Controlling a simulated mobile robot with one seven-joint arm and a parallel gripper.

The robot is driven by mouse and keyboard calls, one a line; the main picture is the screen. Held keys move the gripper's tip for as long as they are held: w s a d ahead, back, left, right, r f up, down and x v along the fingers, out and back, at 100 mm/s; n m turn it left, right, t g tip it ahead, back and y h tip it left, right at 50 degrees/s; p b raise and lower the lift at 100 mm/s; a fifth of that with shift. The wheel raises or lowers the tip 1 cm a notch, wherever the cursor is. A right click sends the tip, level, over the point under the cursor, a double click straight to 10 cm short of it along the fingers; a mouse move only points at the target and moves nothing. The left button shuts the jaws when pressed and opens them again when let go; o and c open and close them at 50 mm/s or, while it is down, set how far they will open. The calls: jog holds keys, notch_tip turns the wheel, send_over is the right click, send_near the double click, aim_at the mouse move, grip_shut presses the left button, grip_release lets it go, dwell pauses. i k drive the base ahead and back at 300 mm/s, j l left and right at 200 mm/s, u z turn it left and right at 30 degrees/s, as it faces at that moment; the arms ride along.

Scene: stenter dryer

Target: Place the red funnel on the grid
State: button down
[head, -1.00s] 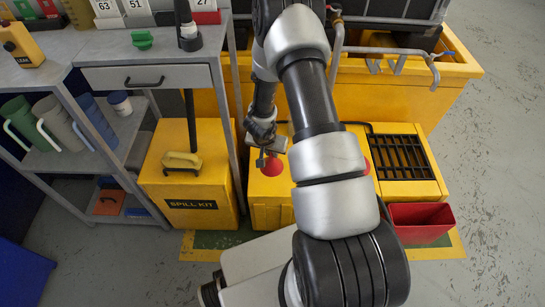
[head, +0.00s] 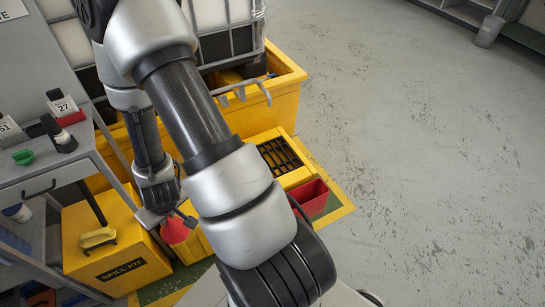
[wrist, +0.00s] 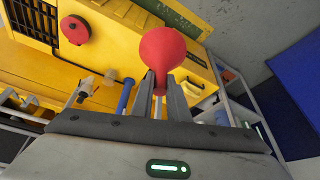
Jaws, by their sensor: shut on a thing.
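The red funnel (wrist: 163,48) is in my gripper (wrist: 161,86); the fingers are shut on its narrow stem, with the wide round part beyond the fingertips. In the head view the red funnel (head: 176,230) shows beside the yellow unit, below my wrist. It appears held in the air. The grid (head: 280,156) is a black slatted grate in the top of the yellow unit, right of my arm and apart from the funnel. In the wrist view the grid (wrist: 33,20) is at the upper left. My arm hides much of the unit between them.
A red round cap (wrist: 75,30) sits on the yellow unit between grid and funnel in the wrist view. The yellow spill kit box (head: 118,262) and grey shelving are left. Open floor lies right.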

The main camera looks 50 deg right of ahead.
aim_at(273, 159)
jog(key=l+z, duration=0.25)
jog(key=l, duration=0.7)
jog(key=l+z, duration=0.25)
jog(key=l, duration=0.7)
jog(key=l+z, duration=0.25)
jog(key=l, duration=0.7)
jog(key=i, duration=0.05)
